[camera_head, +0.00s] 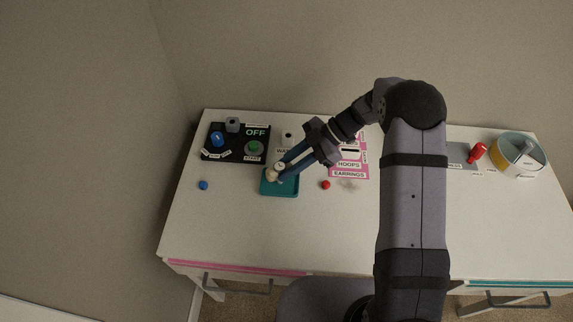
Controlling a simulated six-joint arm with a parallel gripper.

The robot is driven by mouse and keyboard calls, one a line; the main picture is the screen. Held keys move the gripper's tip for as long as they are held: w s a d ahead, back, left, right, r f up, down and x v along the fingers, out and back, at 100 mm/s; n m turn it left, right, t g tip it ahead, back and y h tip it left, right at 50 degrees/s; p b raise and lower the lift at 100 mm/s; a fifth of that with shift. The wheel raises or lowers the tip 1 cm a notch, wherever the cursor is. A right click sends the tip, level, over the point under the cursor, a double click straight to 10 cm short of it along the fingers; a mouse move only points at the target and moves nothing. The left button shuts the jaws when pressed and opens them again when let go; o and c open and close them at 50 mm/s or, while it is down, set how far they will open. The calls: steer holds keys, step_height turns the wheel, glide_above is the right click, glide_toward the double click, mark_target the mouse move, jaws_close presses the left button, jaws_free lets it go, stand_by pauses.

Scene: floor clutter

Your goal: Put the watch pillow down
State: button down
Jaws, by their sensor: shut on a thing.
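My gripper (276,170) reaches in from the right with its blue fingers pointing down and left. It is shut on the watch pillow (270,175), a small cream-coloured thing at the fingertips. The pillow is at the upper left part of a teal tray (282,190) on the white table. I cannot tell whether it touches the tray or is held just above it. The fingers hide part of the pillow and the tray's upper edge.
A black panel (236,155) with knobs stands left of the tray. A blue ball (203,185) and a red ball (326,184) lie on either side. A pink earrings board (349,174) is to the right. A round container (518,155) stands far right. The table front is clear.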

steer(key=shift+f, duration=0.2)
steer(key=c, duration=1.5)
jaws_free()
steer(key=shift+r, duration=0.15)
steer(key=shift+r, duration=0.15)
steer(key=shift+w+d+r, duration=0.1)
steer(key=shift+w+d, duration=0.1)
steer(key=shift+d, duration=0.1)
steer(key=b+v, duration=0.3)
steer(key=v, duration=0.8)
steer(key=shift+d+r, duration=0.1)
